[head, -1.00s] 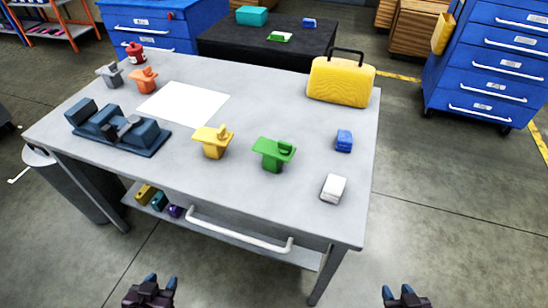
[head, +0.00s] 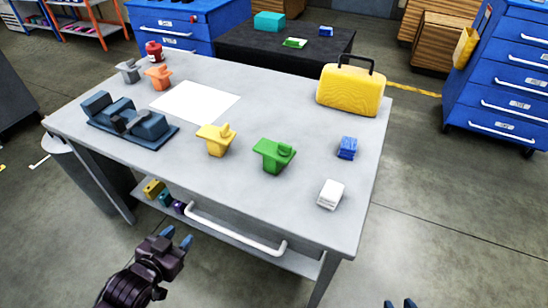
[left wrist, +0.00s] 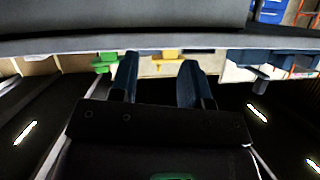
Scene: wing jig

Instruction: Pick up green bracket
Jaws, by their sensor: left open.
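The green bracket (head: 273,155) stands upright on the grey table in the head view, near the front edge and right of the yellow bracket (head: 215,139). My left gripper (head: 177,237) is open and empty in front of the table, left of the green bracket and apart from it. In the left wrist view, which looks upside down, the open fingers (left wrist: 157,75) point toward the table edge. The green bracket (left wrist: 104,62) shows there left of the fingers, partly cut by the edge. My right gripper (head: 399,304) shows only its two separated fingertips at the bottom edge.
On the table (head: 210,185) are a dark blue jig (head: 130,122), an orange bracket (head: 158,77), a grey bracket (head: 128,71), a white sheet (head: 195,101), a yellow case (head: 350,90), a blue block (head: 347,148) and a white block (head: 331,194). A white handrail (head: 235,232) runs along the front.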

